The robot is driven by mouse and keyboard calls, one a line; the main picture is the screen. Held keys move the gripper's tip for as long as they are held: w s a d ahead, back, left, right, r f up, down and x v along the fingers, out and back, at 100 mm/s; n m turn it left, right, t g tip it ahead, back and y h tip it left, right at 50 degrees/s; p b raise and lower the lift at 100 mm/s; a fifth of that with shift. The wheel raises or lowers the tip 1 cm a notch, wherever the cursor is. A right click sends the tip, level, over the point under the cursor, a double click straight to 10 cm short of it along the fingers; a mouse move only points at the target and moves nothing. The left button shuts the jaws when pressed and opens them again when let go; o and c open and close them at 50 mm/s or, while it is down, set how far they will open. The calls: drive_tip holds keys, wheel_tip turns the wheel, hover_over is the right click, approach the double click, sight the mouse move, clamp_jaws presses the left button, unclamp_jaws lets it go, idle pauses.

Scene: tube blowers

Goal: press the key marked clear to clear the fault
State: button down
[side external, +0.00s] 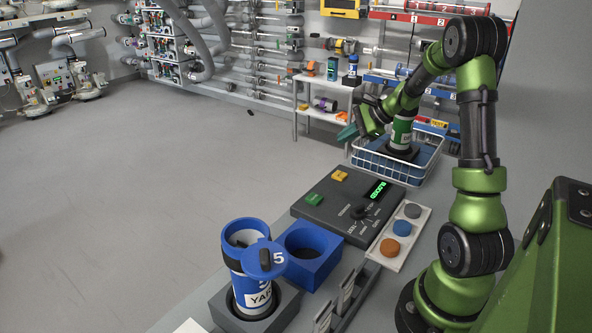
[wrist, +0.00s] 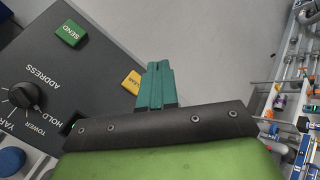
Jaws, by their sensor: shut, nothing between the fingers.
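The yellow key marked clear (side external: 339,175) sits at the far left corner of the dark control panel (side external: 326,218). In the wrist view the clear key (wrist: 131,82) is just left of my fingers, which partly cover its edge. My gripper (side external: 346,132) has teal fingers, shut and empty; in the side view they appear above and beyond the key, apart from it. The fingertips also show in the wrist view (wrist: 154,66). A lit green display (side external: 378,190) on the panel is too small to read surely.
A green send key (side external: 314,199) and a black selector knob (side external: 361,212) are on the same panel. A strip of round buttons (side external: 399,246) lies right of it. A wire basket (side external: 372,168) holding a green canister stands behind. A blue-and-white canister (side external: 256,290) stands in front.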

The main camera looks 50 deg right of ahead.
sight(343, 175)
drive_tip(key=shift+f, duration=4.45)
drive_tip(key=shift+f, duration=0.1)
drive_tip(key=shift+f, duration=0.3)
drive_tip(key=shift+f, duration=0.4)
drive_tip(key=shift+r, duration=0.85)
drive_tip(key=shift+r, duration=2.5)
